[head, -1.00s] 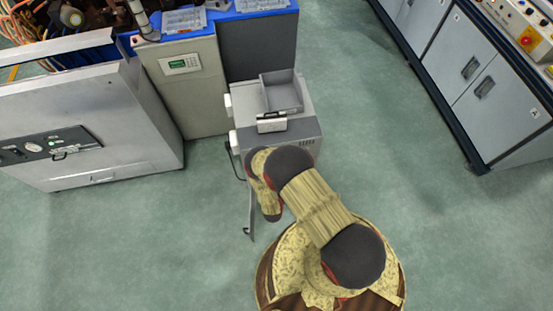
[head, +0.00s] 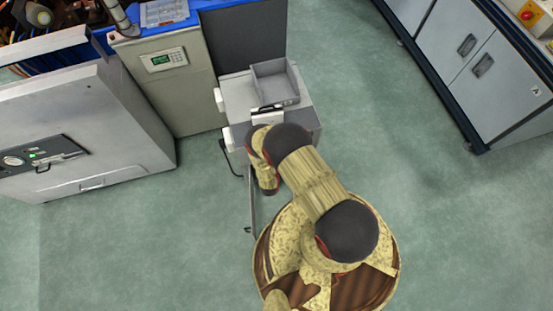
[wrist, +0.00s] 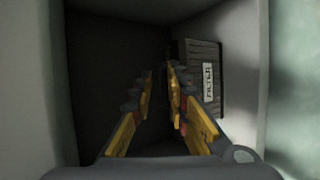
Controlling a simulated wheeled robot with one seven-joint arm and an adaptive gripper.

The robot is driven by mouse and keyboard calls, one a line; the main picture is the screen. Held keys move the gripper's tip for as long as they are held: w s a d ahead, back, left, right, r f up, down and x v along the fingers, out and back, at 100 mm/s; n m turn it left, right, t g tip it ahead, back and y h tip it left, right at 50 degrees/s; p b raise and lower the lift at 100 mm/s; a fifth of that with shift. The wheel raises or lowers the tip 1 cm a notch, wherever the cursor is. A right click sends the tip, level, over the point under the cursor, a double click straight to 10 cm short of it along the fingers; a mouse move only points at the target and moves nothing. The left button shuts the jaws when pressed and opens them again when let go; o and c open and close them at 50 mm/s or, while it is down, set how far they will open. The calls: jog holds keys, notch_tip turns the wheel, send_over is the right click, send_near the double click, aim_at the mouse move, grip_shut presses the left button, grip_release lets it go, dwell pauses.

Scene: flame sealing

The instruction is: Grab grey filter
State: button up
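The filter (wrist: 203,58) is a dark grey ribbed block with a pale label reading FILTER. In the wrist view it sits against the right wall inside a dark, box-shaped opening. My gripper (wrist: 160,72) has yellow and grey fingers that reach into this opening. The fingers are apart with nothing visible between them. The filter lies to the right of the right finger, which overlaps its lower left edge in the picture; whether they touch I cannot tell. In the head view my arm hides the gripper and the filter.
The small grey machine (head: 240,95) carries an open grey tray (head: 262,79) on top. A beige cabinet (head: 175,95) and a large metal cabinet (head: 85,120) stand to the left. A control console (head: 490,75) stands at the right. The green floor between is clear.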

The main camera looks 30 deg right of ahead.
jog(key=shift+x, duration=0.85)
jog(key=shift+c, duration=0.5)
grip_shut()
